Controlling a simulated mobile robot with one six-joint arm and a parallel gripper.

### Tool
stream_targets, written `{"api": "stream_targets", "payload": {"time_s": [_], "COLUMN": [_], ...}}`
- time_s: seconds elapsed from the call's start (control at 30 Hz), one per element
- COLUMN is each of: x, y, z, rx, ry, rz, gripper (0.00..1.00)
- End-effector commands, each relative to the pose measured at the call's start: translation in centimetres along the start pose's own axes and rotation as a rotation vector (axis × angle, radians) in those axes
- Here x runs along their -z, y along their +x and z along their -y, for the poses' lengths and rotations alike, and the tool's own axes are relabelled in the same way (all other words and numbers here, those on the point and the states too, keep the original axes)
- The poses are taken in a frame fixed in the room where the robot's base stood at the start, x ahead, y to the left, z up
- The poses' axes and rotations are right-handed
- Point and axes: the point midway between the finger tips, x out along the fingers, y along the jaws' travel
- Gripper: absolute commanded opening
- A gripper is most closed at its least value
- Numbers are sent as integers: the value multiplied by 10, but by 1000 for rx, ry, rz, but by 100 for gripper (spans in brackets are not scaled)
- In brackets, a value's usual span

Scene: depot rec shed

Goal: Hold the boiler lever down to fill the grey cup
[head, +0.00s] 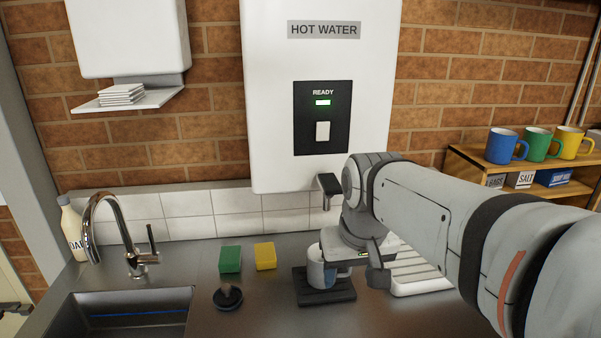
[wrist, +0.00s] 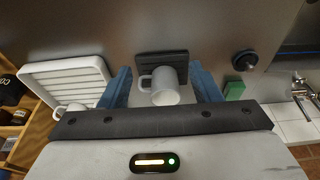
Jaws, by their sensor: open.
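The grey cup (wrist: 168,84) stands on a small black slatted tray (wrist: 150,58) on the counter, its handle to the left in the wrist view. My gripper (wrist: 160,76) is open, with one blue finger on each side of the cup in that picture and a gap on both sides. In the head view the cup (head: 315,273) shows partly, beside my gripper, which hides the rest. The white boiler (head: 268,110) is marked HOT WATER and its READY light is green. The wrist view does not show the lever.
A green sponge (head: 230,259), a yellow sponge (head: 265,256) and a black plug (head: 228,298) lie left of the tray. The sink (head: 130,314) and tap (head: 115,235) are farther left. A white drying rack (head: 418,272) is at right, below a shelf of mugs.

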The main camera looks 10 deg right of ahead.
Motion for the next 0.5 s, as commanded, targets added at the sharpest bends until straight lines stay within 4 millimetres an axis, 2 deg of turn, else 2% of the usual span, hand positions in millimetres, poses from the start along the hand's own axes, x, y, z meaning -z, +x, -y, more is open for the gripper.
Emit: {"api": "stream_targets", "payload": {"time_s": [0.03, 0.2, 0.4, 0.5], "x": [20, 73, 125, 145], "y": [-23, -81, -146, -173], "z": [0, -1, -2, -3], "rx": [0, 1, 1, 1], "ry": [1, 1, 2, 2], "rz": [-7, -19, -32, -38], "gripper": [53, 39, 23, 14]}}
